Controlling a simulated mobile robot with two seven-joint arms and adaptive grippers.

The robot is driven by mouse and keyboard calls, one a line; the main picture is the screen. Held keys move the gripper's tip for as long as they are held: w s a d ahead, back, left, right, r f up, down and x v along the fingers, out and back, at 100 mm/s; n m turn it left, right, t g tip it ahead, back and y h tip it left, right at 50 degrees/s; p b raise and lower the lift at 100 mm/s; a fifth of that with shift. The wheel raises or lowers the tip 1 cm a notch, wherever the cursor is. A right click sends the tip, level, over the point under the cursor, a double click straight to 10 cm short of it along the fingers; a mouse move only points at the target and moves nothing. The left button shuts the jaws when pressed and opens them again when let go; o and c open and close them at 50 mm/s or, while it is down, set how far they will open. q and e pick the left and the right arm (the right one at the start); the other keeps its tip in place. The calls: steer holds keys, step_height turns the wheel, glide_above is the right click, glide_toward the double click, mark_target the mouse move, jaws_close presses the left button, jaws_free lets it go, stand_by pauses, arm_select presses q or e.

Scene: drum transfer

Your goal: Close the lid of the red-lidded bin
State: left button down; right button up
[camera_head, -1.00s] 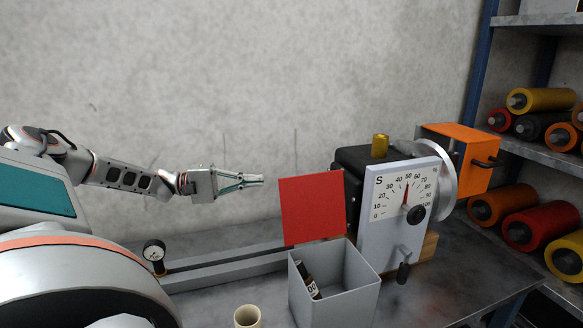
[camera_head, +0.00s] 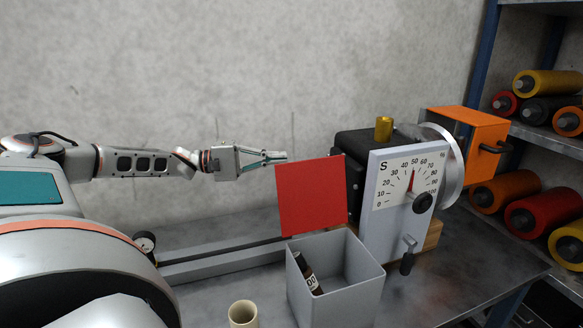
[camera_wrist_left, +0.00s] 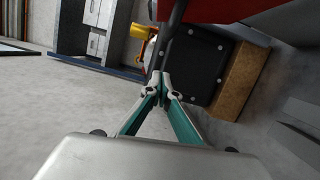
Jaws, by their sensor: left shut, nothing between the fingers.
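The grey bin (camera_head: 366,290) stands on the bench with its red lid (camera_head: 311,198) raised upright at its back edge. The bin is open at the top, and a dark bottle (camera_head: 307,273) with a white label leans inside it. My left gripper (camera_head: 284,156) is shut and empty, just above and behind the lid's top left corner; I cannot tell whether it touches. In the left wrist view the shut fingertips (camera_wrist_left: 161,76) show, with the red lid (camera_wrist_left: 240,12) along the top edge. My right gripper is not in view.
A machine with a dial plate (camera_head: 399,200) stands right of the lid, with a crank handle (camera_head: 408,256) in front. A cream cup (camera_head: 243,314) stands left of the bin. A gauge (camera_head: 145,242) and rail are at left. Shelves of rollers (camera_head: 536,208) stand at right.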

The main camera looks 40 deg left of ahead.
arm_select(q)
steer(key=shift+d+r+p, duration=0.2)
steer(key=shift+d+p, duration=0.65)
steer(key=shift+d, duration=1.7)
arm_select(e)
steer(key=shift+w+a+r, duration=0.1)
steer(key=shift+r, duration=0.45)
